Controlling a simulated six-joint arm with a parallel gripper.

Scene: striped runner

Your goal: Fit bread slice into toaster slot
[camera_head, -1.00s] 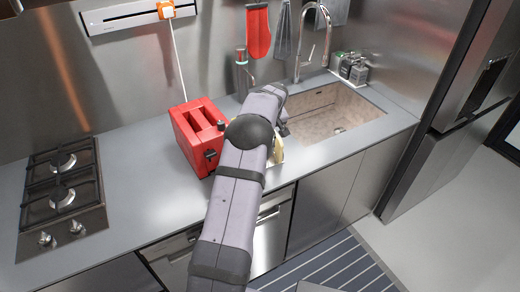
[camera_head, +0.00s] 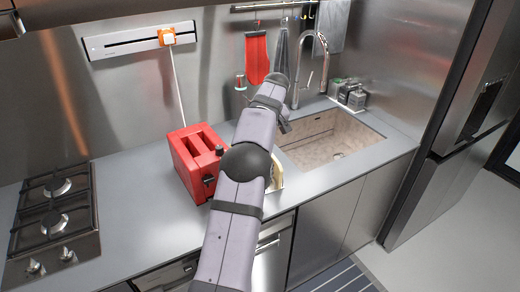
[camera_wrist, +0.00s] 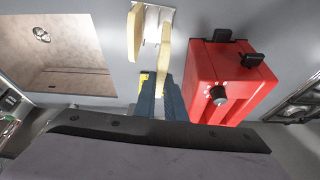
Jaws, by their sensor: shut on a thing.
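The red toaster (camera_head: 201,168) stands on the counter left of my arm, with two slots open on top; it also shows on the right in the wrist view (camera_wrist: 230,82). In the wrist view my gripper (camera_wrist: 161,92) has its blue fingers closed around a pale bread slice (camera_wrist: 163,55), left of the toaster. A second slice (camera_wrist: 135,32) stands beside it at a white holder (camera_wrist: 152,24). I cannot tell whether the held slice is clear of the holder. In the head view my arm hides the gripper; part of a slice (camera_head: 277,174) shows beside the arm.
The sink (camera_head: 325,138) lies right of my arm. A gas hob (camera_head: 52,217) is at the left, with bare counter (camera_head: 135,205) between it and the toaster. A tap (camera_head: 318,62) and a red cloth (camera_head: 257,59) are at the back.

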